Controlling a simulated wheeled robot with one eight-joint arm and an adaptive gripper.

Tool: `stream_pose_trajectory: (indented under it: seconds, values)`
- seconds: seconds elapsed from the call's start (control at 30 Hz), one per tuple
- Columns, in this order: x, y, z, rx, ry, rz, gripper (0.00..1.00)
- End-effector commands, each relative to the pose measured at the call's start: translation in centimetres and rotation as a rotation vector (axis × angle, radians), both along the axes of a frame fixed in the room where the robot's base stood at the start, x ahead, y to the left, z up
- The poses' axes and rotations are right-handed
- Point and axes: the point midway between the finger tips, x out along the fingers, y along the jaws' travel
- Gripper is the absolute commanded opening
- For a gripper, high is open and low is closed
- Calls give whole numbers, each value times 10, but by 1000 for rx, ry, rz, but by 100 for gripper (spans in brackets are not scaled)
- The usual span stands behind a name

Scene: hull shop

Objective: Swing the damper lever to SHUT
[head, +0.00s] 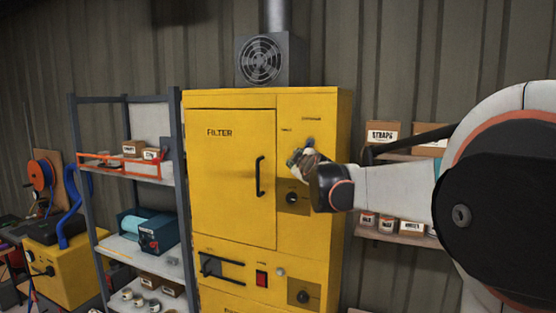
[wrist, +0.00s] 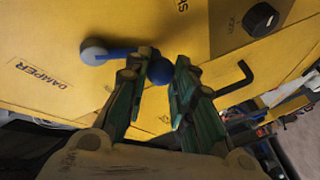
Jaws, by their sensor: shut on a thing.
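The damper lever is on the upper right panel of the yellow filter cabinet (head: 235,97). In the wrist view the lever (wrist: 121,53) has a grey round pivot, a blue arm and a blue ball knob (wrist: 159,71). My gripper (wrist: 162,73) has its fingers on either side of the ball and is shut on it. The word DAMPER is printed on the panel near the pivot; other small lettering there is too blurred to read. In the head view my gripper (head: 300,158) is at the panel and hides most of the lever.
A black door handle (head: 260,176) and a black dial (head: 293,198) are close to my gripper. A fan box (head: 263,60) stands on top of the cabinet. Loaded shelving (head: 180,200) stands to the left. Wall shelves with boxes (head: 382,132) are to the right, behind my arm.

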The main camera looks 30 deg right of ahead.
Motion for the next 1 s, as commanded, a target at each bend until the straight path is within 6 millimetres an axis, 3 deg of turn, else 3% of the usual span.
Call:
stream_pose_trajectory:
  seconds: [1.0]
  values:
    - [-24,-18,-7,-330,429,-3,0]
